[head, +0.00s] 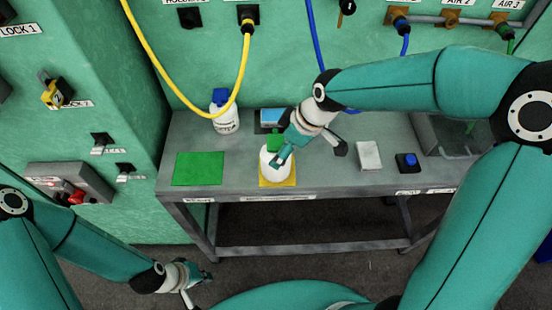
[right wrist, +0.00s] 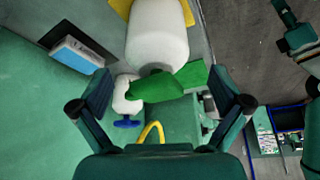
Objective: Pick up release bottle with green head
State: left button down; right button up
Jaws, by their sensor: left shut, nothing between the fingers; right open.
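The white bottle with the green head (head: 275,164) stands upright on a yellow mat (head: 290,181) on the bench. In the right wrist view its white body (right wrist: 158,35) and green head (right wrist: 155,86) lie between the open fingers. My right gripper (head: 311,152) is open at the bottle; one finger overlaps it in the head view, the other is off to its right. I cannot tell whether a finger touches it. My left gripper (head: 197,284) is shut and empty, low in front of the bench.
A white bottle with a blue head (head: 224,112) stands behind, to the left. A green mat (head: 199,168) lies bare at the left. A blue-and-white box (head: 271,117) is behind. A white block (head: 368,156) and a blue button (head: 407,161) are right. Yellow and blue hoses hang above.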

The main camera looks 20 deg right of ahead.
aim_at(275, 154)
jog(key=shift+w+p+x, duration=0.15)
jog(key=shift+p+x, duration=0.25)
jog(key=shift+x, duration=1.05)
jog(key=shift+w+p+x, duration=0.15)
jog(key=shift+p+x, duration=0.2)
jog(key=shift+x, duration=1.05)
jog(key=shift+r, duration=0.15)
jog(key=shift+c, duration=0.3)
jog(key=c, duration=1.4)
jog(key=shift+r, duration=0.15)
jog(key=shift+c, duration=0.2)
